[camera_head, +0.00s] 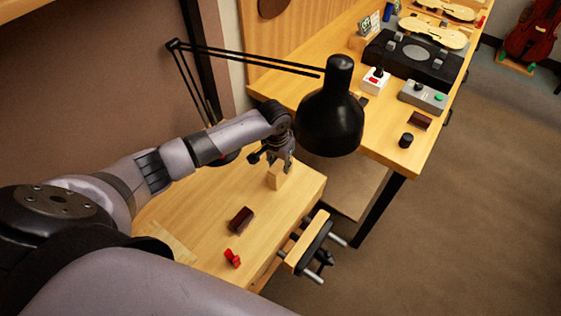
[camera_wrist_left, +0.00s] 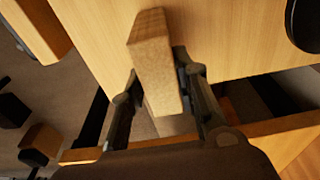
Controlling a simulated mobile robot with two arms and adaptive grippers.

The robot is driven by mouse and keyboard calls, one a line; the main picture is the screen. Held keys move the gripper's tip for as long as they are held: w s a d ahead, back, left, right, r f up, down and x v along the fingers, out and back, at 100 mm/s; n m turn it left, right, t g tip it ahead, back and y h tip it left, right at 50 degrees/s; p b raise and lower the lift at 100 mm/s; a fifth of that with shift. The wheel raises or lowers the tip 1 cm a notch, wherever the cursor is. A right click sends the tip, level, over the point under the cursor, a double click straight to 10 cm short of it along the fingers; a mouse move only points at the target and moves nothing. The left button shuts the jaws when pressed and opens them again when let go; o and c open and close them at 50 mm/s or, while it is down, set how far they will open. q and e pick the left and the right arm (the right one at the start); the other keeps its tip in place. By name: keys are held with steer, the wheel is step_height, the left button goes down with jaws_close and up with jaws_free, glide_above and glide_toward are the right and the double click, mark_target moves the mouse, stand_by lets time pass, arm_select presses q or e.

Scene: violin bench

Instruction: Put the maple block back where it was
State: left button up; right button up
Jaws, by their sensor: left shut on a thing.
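The maple block (camera_head: 277,179) is a small pale wooden block near the far right corner of the near bench (camera_head: 190,235). My left gripper (camera_head: 279,163) is above it with its fingers shut on its upper part. In the left wrist view the maple block (camera_wrist_left: 155,62) stands out lengthwise from between the two fingers of the left gripper (camera_wrist_left: 160,98). I cannot tell whether the block touches the bench top or hangs just above it. My right gripper is not in view.
A black lamp (camera_head: 330,115) hangs close to the right of my left gripper. A dark brown block (camera_head: 241,219) and a red object (camera_head: 232,258) lie on the near bench. A vise (camera_head: 313,245) juts from its right edge. The back bench (camera_head: 385,125) carries several tools and parts.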

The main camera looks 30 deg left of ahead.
arm_select(q)
steer(key=shift+f, duration=0.15)
steer(key=o, duration=1.1)
steer(key=shift+s+r+b, duration=0.25)
steer(key=shift+r+b, duration=0.1)
steer(key=shift+r, duration=1.6)
steer(key=shift+s+r+b, duration=0.2)
steer(key=shift+r+b, duration=0.15)
steer(key=shift+r, duration=1.55)
